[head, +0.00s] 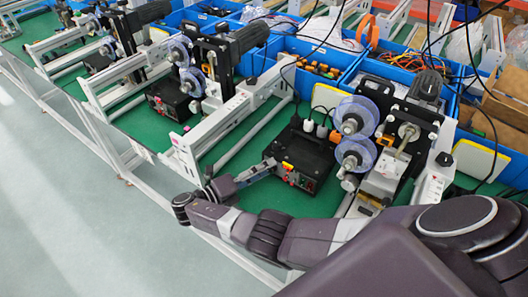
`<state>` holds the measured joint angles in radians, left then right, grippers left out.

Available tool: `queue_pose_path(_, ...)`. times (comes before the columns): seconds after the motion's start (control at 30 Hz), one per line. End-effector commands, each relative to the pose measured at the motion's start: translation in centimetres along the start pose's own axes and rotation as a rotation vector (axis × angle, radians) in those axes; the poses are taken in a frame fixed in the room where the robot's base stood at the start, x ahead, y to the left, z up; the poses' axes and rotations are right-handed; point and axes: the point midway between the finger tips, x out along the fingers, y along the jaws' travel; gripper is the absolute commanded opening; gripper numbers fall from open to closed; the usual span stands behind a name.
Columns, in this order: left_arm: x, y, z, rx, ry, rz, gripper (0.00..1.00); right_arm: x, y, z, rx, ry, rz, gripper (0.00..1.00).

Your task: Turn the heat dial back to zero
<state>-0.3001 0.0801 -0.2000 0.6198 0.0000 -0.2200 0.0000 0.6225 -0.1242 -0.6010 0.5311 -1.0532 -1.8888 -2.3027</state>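A black control box (303,158) sits on the green bench top in the head view, in front of the coder with blue-rimmed reels. Its front panel (298,178) carries small red, yellow and green parts. Which of them is the heat dial is too small to tell. My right arm reaches in from the lower right and bends back at the wrist. My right gripper (264,170) points right, close to the left end of the box's front panel. Whether it touches the panel, and whether its fingers are open or shut, I cannot tell. My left gripper is not in view.
A coder machine (403,140) with clear reels (356,116) stands right of the box. A white frame rail (228,115) stands to its left. Blue bins (320,62) with parts and loose cables line the back. More coders continue left. Open floor (70,220) lies at lower left.

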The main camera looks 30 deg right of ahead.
Motion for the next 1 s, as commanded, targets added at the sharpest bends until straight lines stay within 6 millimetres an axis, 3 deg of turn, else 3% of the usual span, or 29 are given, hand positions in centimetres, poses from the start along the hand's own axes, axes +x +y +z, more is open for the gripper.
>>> queue_pose_path(0.6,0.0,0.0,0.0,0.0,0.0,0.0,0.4,-0.6,-6.4,2.3,0.006,-0.002,-0.004,0.38)
queue_pose_path(1.0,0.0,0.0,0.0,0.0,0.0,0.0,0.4,-0.6,-7.6,2.7,0.002,-0.002,-0.004,0.38)
